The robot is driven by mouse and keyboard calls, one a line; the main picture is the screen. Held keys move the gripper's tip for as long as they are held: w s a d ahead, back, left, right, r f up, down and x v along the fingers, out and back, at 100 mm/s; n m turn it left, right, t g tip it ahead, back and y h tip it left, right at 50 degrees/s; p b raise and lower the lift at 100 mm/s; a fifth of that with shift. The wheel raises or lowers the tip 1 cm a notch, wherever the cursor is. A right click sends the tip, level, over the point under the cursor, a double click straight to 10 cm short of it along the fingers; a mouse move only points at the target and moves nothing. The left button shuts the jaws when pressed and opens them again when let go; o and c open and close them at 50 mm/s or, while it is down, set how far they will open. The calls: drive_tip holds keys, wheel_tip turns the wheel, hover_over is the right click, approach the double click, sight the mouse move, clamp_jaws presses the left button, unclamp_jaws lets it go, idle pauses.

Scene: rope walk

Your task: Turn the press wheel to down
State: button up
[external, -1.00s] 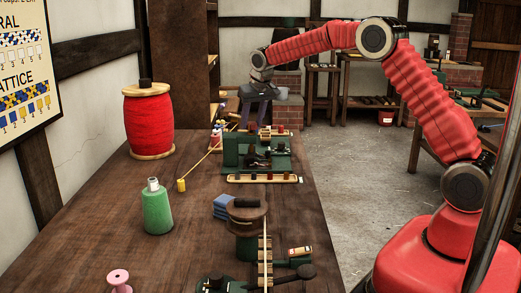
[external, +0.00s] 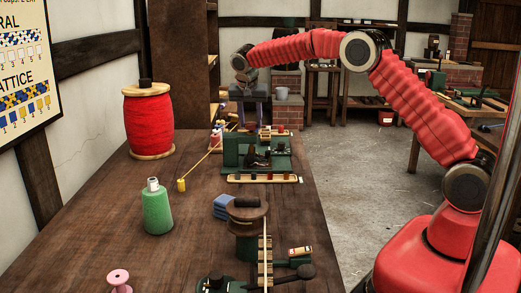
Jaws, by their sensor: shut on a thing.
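My gripper (external: 250,123) is at the far part of the bench, pointing down, with its purple-grey fingers just behind and above a green machine (external: 231,152). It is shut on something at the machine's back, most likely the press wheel. The wheel itself is too small and hidden behind the fingers and machine for me to make out its shape or angle.
A yellow cord runs to a small yellow weight (external: 181,185) left of the machine.

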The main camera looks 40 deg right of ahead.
idle(0.4)
drive_tip(key=o, duration=1.1)
drive_tip(key=shift+c, duration=0.2)
drive_tip(key=v, duration=1.3)
drive_tip(key=shift+a+r, duration=0.15)
drive_tip(key=shift+r, duration=0.15)
